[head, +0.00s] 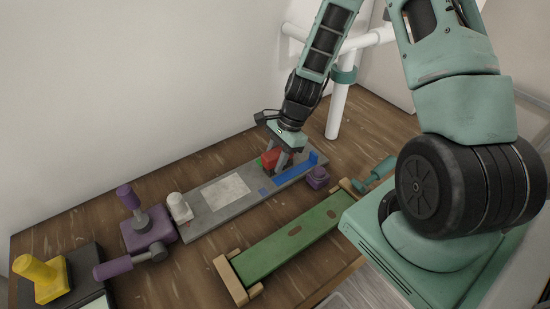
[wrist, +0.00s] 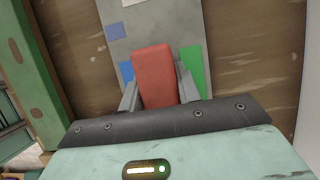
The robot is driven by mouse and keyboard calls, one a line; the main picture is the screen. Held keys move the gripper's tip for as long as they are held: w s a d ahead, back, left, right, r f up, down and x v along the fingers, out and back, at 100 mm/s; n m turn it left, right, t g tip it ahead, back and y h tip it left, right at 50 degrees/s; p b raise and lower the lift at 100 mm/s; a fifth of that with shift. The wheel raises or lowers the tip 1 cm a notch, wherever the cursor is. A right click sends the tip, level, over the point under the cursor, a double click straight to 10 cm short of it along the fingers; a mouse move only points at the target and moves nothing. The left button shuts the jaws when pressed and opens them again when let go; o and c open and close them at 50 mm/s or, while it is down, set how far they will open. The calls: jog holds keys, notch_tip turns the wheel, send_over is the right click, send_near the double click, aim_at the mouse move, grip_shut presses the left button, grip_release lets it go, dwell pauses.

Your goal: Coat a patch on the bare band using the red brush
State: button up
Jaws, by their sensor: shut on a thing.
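My gripper (head: 275,165) is shut on the red brush (wrist: 153,75), whose red block also shows between the fingers in the head view (head: 269,158). It is low over the right half of a long grey board (head: 204,218). The brush's lower end is hidden, so I cannot tell if it touches the board. The board bears a pale rectangle (head: 225,192) left of the gripper, a small blue square (head: 263,191), a blue strip (head: 295,174) and a green strip, clearer in the wrist view (wrist: 193,72). I cannot tell for certain which area is the bare band.
A white knobbed piece (head: 179,207) stands at the board's left end, beside purple handled pieces (head: 150,233). A green plank with wooden ends (head: 290,240) lies in front. A yellow piece (head: 40,277) is far left. A white post (head: 337,110) rises behind.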

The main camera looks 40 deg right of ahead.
jog(key=shift+r+p, duration=2.55)
jog(key=shift+r, duration=0.5)
jog(key=shift+f, duration=0.2)
jog(key=shift+f+b, duration=1.85)
jog(key=shift+f, duration=0.45)
jog(key=shift+f+b, duration=0.45)
jog(key=shift+f, duration=0.15)
jog(key=shift+a, duration=1)
jog(key=shift+d, duration=0.1)
